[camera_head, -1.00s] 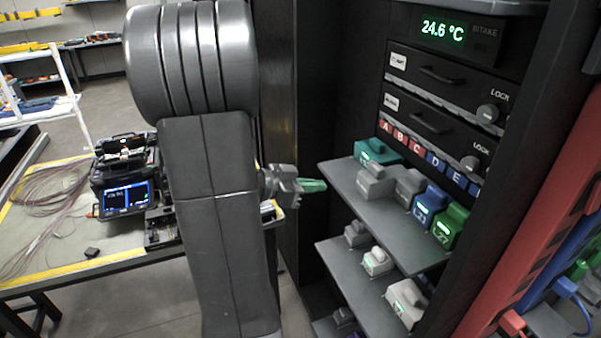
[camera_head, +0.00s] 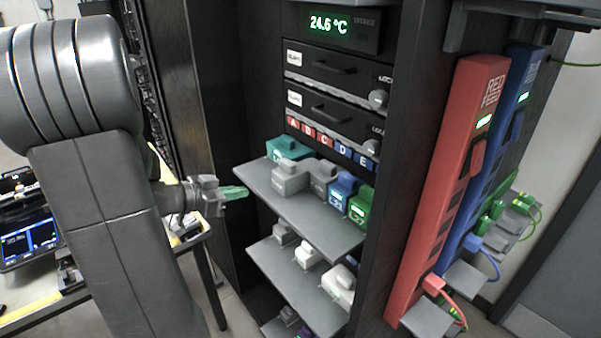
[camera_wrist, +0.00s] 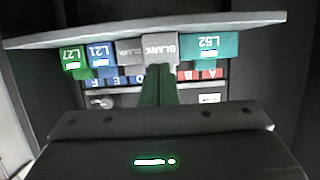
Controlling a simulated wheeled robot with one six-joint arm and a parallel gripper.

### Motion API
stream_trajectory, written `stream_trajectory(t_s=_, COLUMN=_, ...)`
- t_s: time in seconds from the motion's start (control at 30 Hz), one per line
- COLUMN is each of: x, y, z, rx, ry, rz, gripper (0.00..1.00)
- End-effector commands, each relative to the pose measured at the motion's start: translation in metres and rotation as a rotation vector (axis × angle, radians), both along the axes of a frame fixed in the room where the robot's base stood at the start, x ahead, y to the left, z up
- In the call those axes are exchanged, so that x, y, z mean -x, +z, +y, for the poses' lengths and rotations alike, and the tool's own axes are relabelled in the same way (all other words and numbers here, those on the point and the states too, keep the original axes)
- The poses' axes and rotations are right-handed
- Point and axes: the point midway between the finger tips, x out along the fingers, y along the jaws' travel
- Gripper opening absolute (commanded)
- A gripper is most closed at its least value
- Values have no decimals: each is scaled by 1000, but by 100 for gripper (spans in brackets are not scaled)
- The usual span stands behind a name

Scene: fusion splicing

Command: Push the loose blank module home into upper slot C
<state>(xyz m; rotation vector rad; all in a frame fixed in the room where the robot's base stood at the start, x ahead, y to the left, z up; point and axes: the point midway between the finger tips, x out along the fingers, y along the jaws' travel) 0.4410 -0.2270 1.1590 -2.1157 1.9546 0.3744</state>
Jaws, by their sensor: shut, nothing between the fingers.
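The loose grey blank module (camera_head: 290,180) sits on the upper shelf (camera_head: 318,222) and sticks out further than its neighbours. In the upside-down wrist view, the blank (camera_wrist: 160,48) faces me with its BLANK label. A second grey blank (camera_head: 322,178) stands beside it, further back. My gripper (camera_head: 236,192) is shut and empty, its green fingertips left of the shelf's left edge in the head view. In the wrist view, the fingers (camera_wrist: 158,85) point toward the loose blank; I cannot tell whether they touch it. They hide the C label there; the head view shows it (camera_head: 323,140).
A teal L52 module (camera_head: 287,148) stands on one side of the blanks; blue L21 (camera_head: 343,188) and green L27 (camera_head: 361,205) stand on the other. A lower shelf (camera_head: 290,288) holds more modules. A red feed unit (camera_head: 445,190) with cables stands at the right.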

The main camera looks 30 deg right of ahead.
Motion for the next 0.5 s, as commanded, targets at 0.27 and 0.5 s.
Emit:
stream_trajectory(t_s=0.27, x=-1, y=-8, z=-16, rx=0, ry=-2, rz=-2, gripper=0)
stream_trajectory(t_s=0.5, x=-2, y=-13, z=-30, rx=0, ry=-3, rz=-1, gripper=0)
